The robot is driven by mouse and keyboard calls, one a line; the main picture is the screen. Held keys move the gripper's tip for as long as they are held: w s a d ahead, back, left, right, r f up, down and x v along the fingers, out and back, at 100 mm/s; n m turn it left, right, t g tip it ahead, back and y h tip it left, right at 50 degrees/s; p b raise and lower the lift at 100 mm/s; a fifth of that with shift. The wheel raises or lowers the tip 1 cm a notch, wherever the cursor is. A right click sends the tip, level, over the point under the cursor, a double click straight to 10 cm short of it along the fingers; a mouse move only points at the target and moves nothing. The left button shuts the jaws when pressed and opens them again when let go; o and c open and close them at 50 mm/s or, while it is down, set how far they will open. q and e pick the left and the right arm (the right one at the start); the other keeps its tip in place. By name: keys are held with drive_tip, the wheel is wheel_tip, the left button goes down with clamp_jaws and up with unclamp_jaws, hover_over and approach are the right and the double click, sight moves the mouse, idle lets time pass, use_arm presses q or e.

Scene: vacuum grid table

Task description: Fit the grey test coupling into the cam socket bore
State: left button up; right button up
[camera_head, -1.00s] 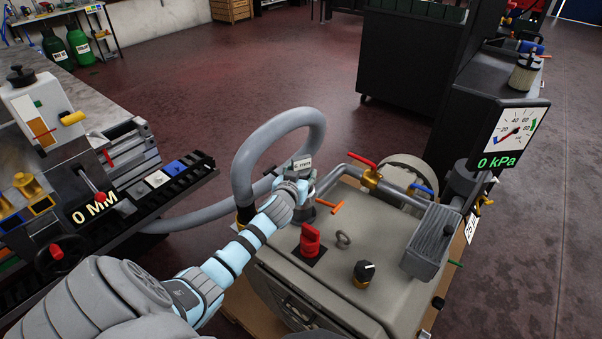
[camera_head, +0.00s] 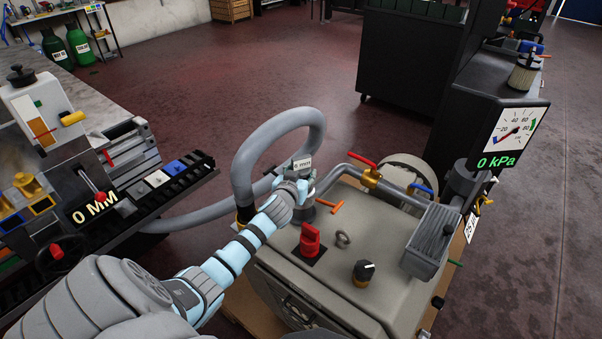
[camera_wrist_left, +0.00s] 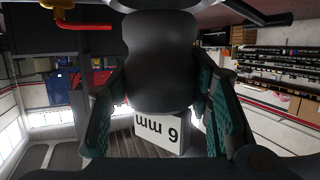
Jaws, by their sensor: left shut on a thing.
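My left gripper (camera_head: 299,185) is over the far left part of the beige machine's lid, shut on the grey test coupling, which carries a white "6 mm" label (camera_head: 302,164). In the left wrist view the dark grey coupling (camera_wrist_left: 155,65) fills the space between the teal finger pads, and its label (camera_wrist_left: 160,131) reads upside down. The grey hose (camera_head: 312,118) runs up to it in a loop. My right gripper is not in view.
The lid holds a red knob (camera_head: 310,240), a ring (camera_head: 343,239) and a black knob (camera_head: 363,271). A pipe with a red-handled brass valve (camera_head: 371,177) runs behind. The gauge display (camera_head: 496,161) reads 0 kPa. A cluttered bench (camera_head: 180,182) stands at left.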

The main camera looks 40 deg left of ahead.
use_arm(q)
drive_tip(key=shift+f, duration=0.1)
drive_tip(key=shift+f+b, duration=0.35)
drive_tip(key=shift+b, duration=0.05)
drive_tip(key=shift+f+b, duration=1.3)
drive_tip(key=shift+f, duration=0.05)
drive_tip(key=shift+r+p, duration=1.45)
drive_tip(key=shift+r, duration=0.05)
drive_tip(key=shift+f+b, duration=1.25)
drive_tip(key=shift+f, duration=0.2)
drive_tip(key=o, duration=1.6)
drive_tip(key=shift+f, duration=0.1)
